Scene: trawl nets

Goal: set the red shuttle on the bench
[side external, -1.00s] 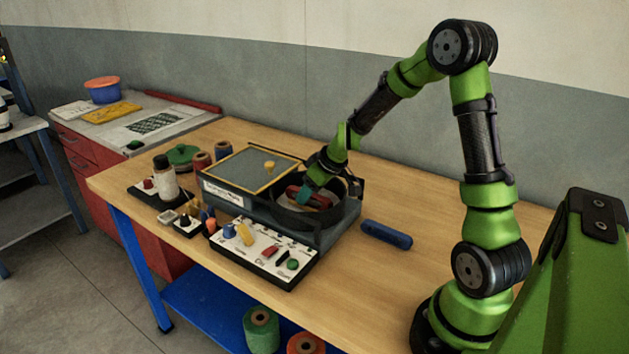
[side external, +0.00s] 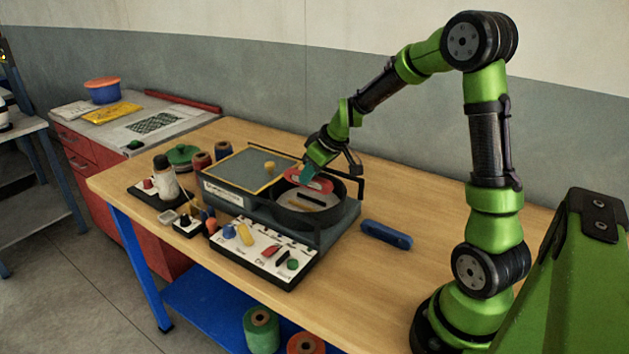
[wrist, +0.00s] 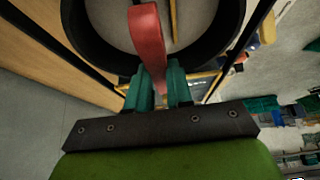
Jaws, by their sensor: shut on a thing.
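The red shuttle (side external: 312,181) is held in my gripper (side external: 306,174), just above the round black bowl-like pan (side external: 278,215) of the grey machine. In the wrist view the red shuttle (wrist: 148,38) runs up from between the green fingertips (wrist: 160,82), which are closed on it. The pan's dark rim (wrist: 80,28) lies beyond it. The wooden bench (side external: 420,225) carries the machine, and its bare top is visible to the right. Part of the shuttle is hidden by the fingers.
A blue shuttle (side external: 386,234) lies on the bench right of the machine. A dark rail (side external: 362,190) stands around the pan. A white board with small coloured parts (side external: 265,252) is in front. Spools and a green lid (side external: 183,156) stand at left.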

